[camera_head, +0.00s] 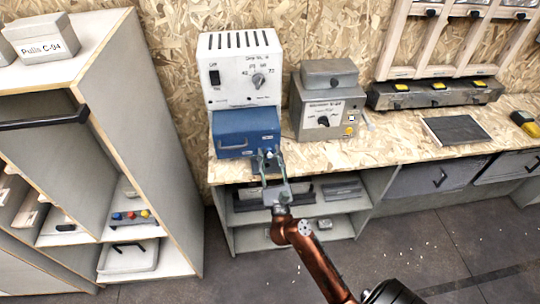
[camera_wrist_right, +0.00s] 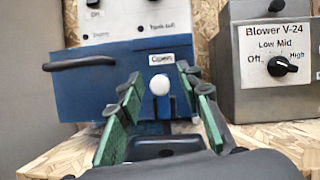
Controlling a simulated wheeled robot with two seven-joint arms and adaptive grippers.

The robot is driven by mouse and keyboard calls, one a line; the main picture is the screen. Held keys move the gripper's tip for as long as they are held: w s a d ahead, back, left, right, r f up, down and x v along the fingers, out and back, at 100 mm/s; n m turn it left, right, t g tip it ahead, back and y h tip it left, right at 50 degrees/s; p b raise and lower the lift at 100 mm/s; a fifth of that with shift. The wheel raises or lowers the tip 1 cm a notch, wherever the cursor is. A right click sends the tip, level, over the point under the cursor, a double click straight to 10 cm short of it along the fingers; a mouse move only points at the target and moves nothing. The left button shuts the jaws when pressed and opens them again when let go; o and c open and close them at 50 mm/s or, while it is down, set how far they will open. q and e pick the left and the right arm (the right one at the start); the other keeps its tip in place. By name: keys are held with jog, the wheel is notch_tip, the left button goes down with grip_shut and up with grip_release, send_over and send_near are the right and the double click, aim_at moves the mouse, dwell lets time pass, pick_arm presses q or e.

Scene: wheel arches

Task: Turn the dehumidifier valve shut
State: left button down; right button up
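A blue box (camera_head: 246,130) with a grey handle stands on the bench under a white box (camera_head: 238,68) with a dial (camera_head: 259,80). I cannot read which one is the dehumidifier. In the right wrist view, a white ball-ended knob (camera_wrist_right: 160,84) on a blue stem stands at the front of the blue box (camera_wrist_right: 95,98), below a small label I cannot read clearly. My right gripper (camera_head: 268,160) is open in front of the blue box. Its green-padded fingers (camera_wrist_right: 158,97) appear on either side of the knob; contact is not visible. My left gripper is not in view.
A grey blower unit (camera_head: 325,105) with a dial stands close on the right, also in the right wrist view (camera_wrist_right: 265,75). A tall shelf cabinet (camera_head: 150,140) is at the left. Bench shelves lie below my gripper. A dark flat panel (camera_head: 456,130) lies farther right.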

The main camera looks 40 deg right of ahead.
jog(key=shift+c, duration=0.2)
grip_shut()
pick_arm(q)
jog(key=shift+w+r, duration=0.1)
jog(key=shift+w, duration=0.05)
